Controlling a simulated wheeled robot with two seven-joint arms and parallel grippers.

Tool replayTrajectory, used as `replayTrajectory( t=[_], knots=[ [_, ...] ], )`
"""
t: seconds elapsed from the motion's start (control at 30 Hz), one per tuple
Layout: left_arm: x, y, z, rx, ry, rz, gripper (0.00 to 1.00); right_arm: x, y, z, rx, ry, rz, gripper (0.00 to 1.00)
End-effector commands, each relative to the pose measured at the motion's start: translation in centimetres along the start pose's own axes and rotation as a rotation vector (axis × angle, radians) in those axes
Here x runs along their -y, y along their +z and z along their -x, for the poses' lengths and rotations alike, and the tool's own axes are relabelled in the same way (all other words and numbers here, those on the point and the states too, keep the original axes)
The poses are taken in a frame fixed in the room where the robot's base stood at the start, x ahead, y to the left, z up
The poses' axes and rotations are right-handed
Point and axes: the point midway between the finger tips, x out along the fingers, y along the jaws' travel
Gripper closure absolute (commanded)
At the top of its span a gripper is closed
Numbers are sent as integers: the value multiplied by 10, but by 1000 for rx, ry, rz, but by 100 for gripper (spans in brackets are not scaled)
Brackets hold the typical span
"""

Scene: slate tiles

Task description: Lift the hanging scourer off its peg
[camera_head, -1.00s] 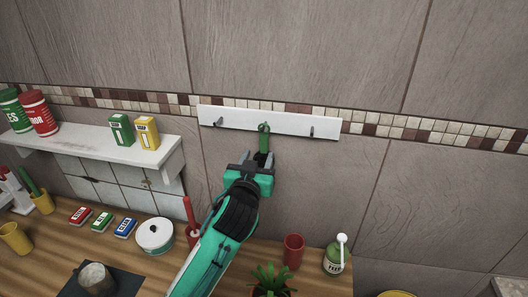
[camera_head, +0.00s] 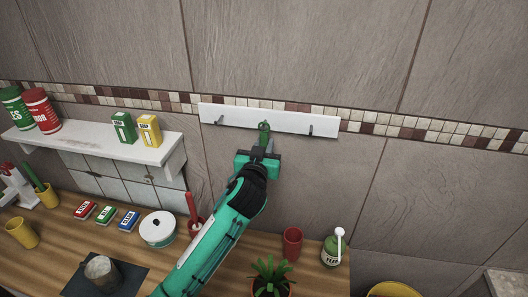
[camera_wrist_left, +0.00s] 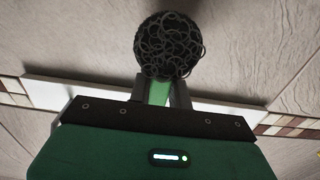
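The scourer shows as a green loop (camera_head: 264,127) at the middle peg of the white rail in the head view. In the left wrist view its dark, curly head (camera_wrist_left: 168,47) and part of its green handle (camera_wrist_left: 157,92) show. My left gripper (camera_head: 265,149) is just below the loop. In the wrist view its fingers (camera_wrist_left: 159,92) stand close on both sides of the green handle and appear shut on it. The loop still overlaps the middle peg, which is hidden behind it. My right gripper is not in view.
The white rail (camera_head: 225,114) has bare pegs left and right of the loop. A shelf (camera_head: 150,152) with boxes and canisters is at left. Below are a red cup (camera_head: 292,243), a plant (camera_head: 269,277), a green bottle (camera_head: 333,250) and a white-lidded tin (camera_head: 157,228). The wall at right is clear.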

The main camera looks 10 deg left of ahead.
Motion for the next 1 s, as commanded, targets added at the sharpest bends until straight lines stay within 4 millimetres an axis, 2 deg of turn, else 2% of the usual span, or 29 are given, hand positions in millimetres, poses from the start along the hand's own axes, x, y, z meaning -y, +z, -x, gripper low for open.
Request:
replayTrajectory(
  t=[0.27, 0.5, 0.77, 1.0],
  knots=[
    [0, -1, 0, -1, 0, 0, 100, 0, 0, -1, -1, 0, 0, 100],
    [0, -15, 0, -4, 0, 3, 100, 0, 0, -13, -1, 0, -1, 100],
    [0, -12, 40, -1, 1, 4, 100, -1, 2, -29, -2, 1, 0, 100],
    [0, -11, 90, -1, 1, 4, 100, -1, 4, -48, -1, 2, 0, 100]
  ],
)
